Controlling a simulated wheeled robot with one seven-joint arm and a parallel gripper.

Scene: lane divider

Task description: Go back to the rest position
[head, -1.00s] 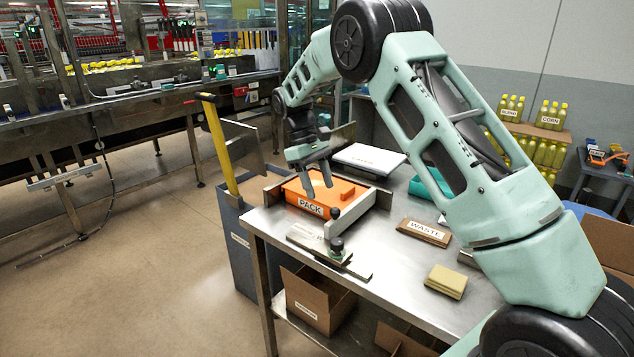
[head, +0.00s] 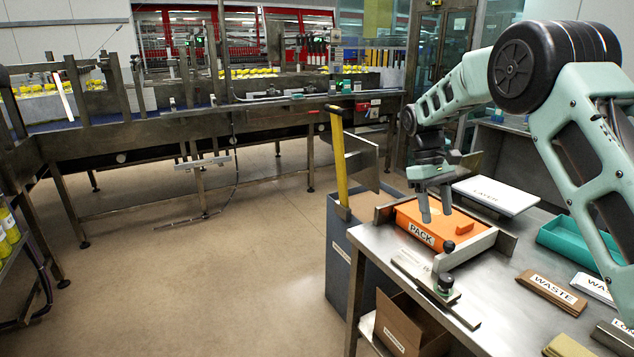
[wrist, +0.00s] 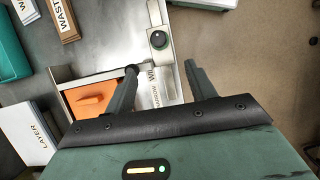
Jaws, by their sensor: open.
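My gripper (head: 435,204) hangs above the orange PACK box (head: 463,229) on the steel table, its two fingers spread and nothing between them. In the wrist view my gripper (wrist: 161,83) is open over the metal fixture beside the box, and a corner of the orange PACK box (wrist: 88,101) shows left of the fingers. Whether the fingertips touch anything below is hard to tell, but they look clear of it.
The steel table (head: 512,270) also holds a white LAYER board (head: 497,195), a teal tray (head: 570,245), a brown WASTE piece (head: 551,292) and a clamp with a black knob (head: 445,284). A grey bin (head: 345,265) with a yellow-handled tool (head: 339,160) stands left of it. Open floor (head: 200,270) lies further left.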

